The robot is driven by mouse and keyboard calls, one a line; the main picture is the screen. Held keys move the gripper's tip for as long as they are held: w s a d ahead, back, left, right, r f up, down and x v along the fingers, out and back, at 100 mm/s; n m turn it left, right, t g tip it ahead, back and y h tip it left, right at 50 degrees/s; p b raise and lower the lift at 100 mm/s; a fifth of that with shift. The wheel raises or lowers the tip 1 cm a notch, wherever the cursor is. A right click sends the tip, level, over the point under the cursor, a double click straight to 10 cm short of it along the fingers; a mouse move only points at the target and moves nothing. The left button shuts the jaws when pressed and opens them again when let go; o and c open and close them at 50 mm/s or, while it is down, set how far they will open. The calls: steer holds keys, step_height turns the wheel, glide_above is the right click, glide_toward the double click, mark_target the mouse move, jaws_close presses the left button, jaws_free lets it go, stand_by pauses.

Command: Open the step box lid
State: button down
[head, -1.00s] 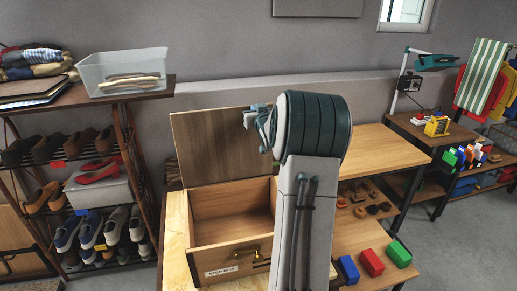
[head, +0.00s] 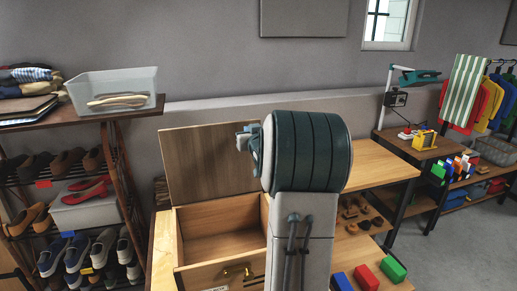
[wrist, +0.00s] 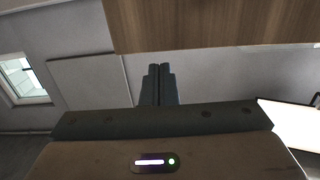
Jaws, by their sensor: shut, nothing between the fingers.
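The wrist view shows a wood panel (wrist: 215,22) above the fingers, likely the lid. I cannot tell whether they touch.
A shoe rack (head: 75,200) with a clear bin (head: 112,90) on top stands at the left. A wooden bench (head: 375,165) is behind my arm at the right. Red (head: 366,277) and green (head: 393,268) blocks lie at the lower right. Open floor shows at the far right.

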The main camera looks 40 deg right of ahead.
steer(key=b+v, duration=0.1)
steer(key=v, duration=0.6)
steer(key=shift+s+a, duration=0.25)
steer(key=shift+s, duration=0.05)
steer(key=s+a+f+g+y, duration=0.1)
steer(key=a+f+g, duration=0.2)
steer(key=a, duration=0.6)
steer(key=s+a+f+n+g+y, duration=0.2)
steer(key=s+a+f+g, duration=0.3)
steer(key=s+a, duration=0.6)
steer(key=s+a+f+n+g+y, duration=0.2)
steer(key=s+a+f+g, duration=0.3)
steer(key=s+a, duration=0.7)
steer(key=shift+s+a+f+n+y, duration=0.15)
steer(key=shift+a+f+n+y, duration=0.15)
steer(key=shift+a+f+y, duration=0.35)
steer(key=shift+d+r, duration=0.2)
